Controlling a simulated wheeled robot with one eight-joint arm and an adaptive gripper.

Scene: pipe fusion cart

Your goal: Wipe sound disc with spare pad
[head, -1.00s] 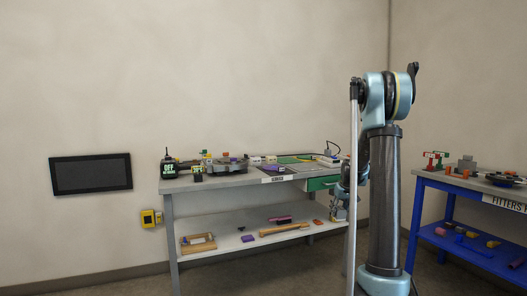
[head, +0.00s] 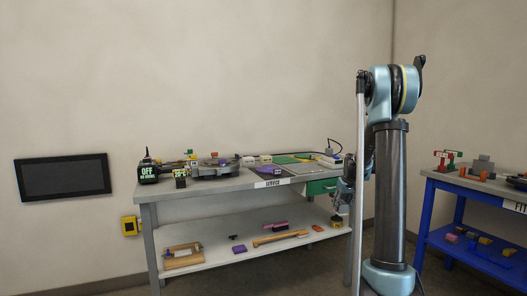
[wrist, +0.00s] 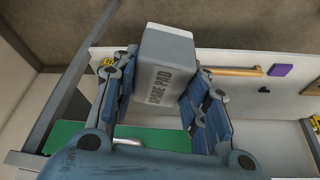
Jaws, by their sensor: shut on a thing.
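My gripper (wrist: 163,95) is shut on the grey spare pad (wrist: 166,62), a block with a pale grey top and "SPARE PAD" on its side. In the head view my gripper (head: 342,203) hangs at the right end of the service bench (head: 225,184), partly hidden by my arm. A dark round device (head: 210,172) lies on the left part of that bench top, with a small purple piece on it. I cannot tell from here which disc is the sound one. The held pad is well apart from the round device.
A green drawer (wrist: 75,138) is under the bench's right end. The lower shelf (head: 215,252) holds a wooden tray (head: 183,257), a wooden-handled tool (head: 275,238) and small blocks. A display reading "OFF" (head: 148,172) stands at left. A blue bench (head: 450,190) stands at right.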

